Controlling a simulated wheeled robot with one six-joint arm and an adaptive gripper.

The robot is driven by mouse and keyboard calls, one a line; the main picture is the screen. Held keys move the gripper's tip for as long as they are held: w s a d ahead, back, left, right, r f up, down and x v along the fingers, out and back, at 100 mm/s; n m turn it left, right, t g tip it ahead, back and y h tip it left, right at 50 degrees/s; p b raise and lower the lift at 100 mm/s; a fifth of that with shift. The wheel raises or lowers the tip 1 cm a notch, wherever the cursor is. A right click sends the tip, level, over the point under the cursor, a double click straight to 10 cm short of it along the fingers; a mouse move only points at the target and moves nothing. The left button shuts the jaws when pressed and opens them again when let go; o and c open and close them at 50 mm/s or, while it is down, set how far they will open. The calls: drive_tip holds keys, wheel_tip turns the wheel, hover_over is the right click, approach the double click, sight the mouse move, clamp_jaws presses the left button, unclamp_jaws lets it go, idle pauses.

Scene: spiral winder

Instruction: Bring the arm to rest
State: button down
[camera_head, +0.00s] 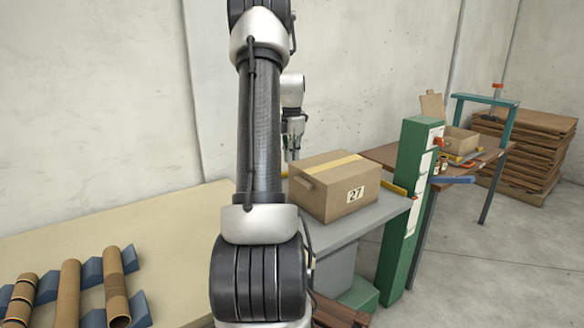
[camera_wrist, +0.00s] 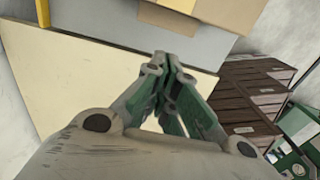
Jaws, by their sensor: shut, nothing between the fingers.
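My arm stands upright in the middle of the head view, in front of the bench and the wall. My gripper (camera_head: 293,146) hangs behind the arm, above and to the left of the cardboard box; my arm partly hides it. In the wrist view my gripper (camera_wrist: 167,62) shows its green fingers drawn together at the tips, with nothing between them. The fingers appear over the cream tabletop (camera_wrist: 70,85), apart from the box (camera_wrist: 225,12) at the top of that view.
The cardboard box (camera_head: 336,186) marked 27 sits on a grey surface (camera_head: 372,216). A green post (camera_head: 408,200) stands to its right. Cardboard tubes (camera_head: 68,290) lie on blue cradles at lower left. Brown stacked boards (camera_head: 535,150) stand at the back right. The cream tabletop (camera_head: 130,235) is mostly clear.

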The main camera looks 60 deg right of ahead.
drive_tip(key=shift+r, duration=0.55)
